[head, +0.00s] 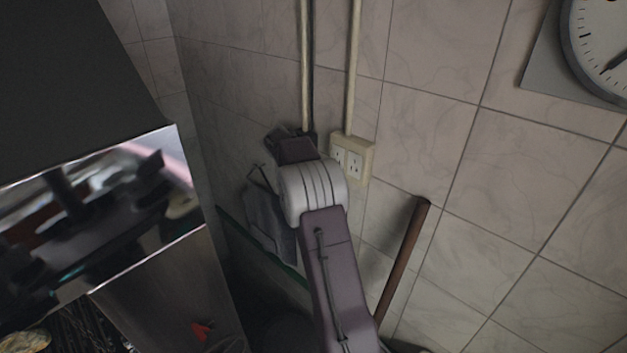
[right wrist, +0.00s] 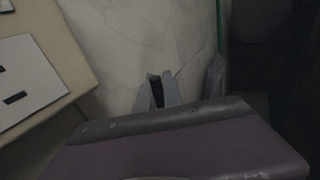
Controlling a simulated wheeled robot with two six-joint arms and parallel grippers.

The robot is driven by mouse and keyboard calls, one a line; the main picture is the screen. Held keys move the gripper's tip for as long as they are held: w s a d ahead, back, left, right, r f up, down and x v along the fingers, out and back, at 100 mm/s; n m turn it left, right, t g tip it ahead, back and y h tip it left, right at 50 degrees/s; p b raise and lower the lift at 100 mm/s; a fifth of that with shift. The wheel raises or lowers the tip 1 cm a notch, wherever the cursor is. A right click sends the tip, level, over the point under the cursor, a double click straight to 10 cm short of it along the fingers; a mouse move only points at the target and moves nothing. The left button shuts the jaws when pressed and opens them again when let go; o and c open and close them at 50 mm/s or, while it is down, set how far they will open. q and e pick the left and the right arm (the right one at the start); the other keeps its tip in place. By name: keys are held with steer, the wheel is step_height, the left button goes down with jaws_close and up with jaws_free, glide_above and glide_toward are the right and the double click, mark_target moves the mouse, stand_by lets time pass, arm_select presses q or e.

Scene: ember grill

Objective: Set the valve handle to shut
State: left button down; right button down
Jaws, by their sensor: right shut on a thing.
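My right arm reaches up the middle of the head view to the wall, and its gripper (head: 283,143) is by the lower end of the pipes. In the right wrist view the gripper's narrow grey fingers (right wrist: 158,88) show beyond its purple body, shut on a small dark piece (right wrist: 157,92). I cannot tell whether this piece is the valve handle; my own wrist hides most of that spot in the head view. No valve handle can be clearly made out. My left gripper is not in view.
A cream wall socket (head: 366,147) is close to the right of my gripper; it also shows in the right wrist view (right wrist: 85,75). Pale pipes (head: 352,70) run up the tiled wall. A grey cloth (head: 262,220) hangs lower left. A shiny metal cabinet (head: 190,275) stands left.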

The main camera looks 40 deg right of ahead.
steer(key=shift+s+r+g, duration=0.1)
steer(key=shift+r+g, duration=0.05)
steer(key=shift+g, duration=0.15)
stand_by(0.4)
steer(key=c, duration=1.5)
jaws_free()
steer(key=shift+s, duration=0.1)
steer(key=b+v, duration=0.2)
steer(key=v, duration=0.7)
steer(key=shift+b, duration=0.3)
steer(key=shift+d, duration=0.1)
